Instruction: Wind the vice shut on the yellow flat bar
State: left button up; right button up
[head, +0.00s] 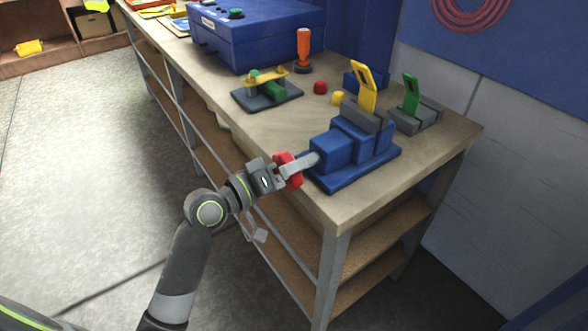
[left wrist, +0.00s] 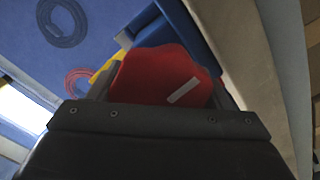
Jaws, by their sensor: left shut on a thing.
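The blue vice (head: 333,150) sits near the front corner of the bench, with a grey screw (head: 304,162) leading to a red hand knob (head: 289,170). My left gripper (head: 280,173) is shut on this knob. In the left wrist view the lobed red knob (left wrist: 150,75) with a white stripe fills the space between the fingers. A yellow flat piece (head: 364,85) with a dark slot stands upright and tilted at the vice's back. Its lower end is hidden by a grey block, so I cannot tell whether the jaws touch it. My right gripper is out of view.
A green lever (head: 411,95) on a grey base stands behind the vice. A yellow-topped green fixture (head: 267,88), an orange-handled tool (head: 303,50), a red piece (head: 320,87) and a big blue box (head: 250,38) stand farther back. The bench front edge lies under my wrist.

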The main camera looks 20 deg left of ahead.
pick_arm(q)
jog(key=shift+f, duration=0.15)
dwell(0.3)
jog(key=o, duration=1)
jog(key=shift+c, duration=0.2)
jog(key=b+v, duration=0.2)
jog(key=v, duration=1.5)
jog(key=shift+s, duration=0.2)
jog(key=shift+a, duration=0.15)
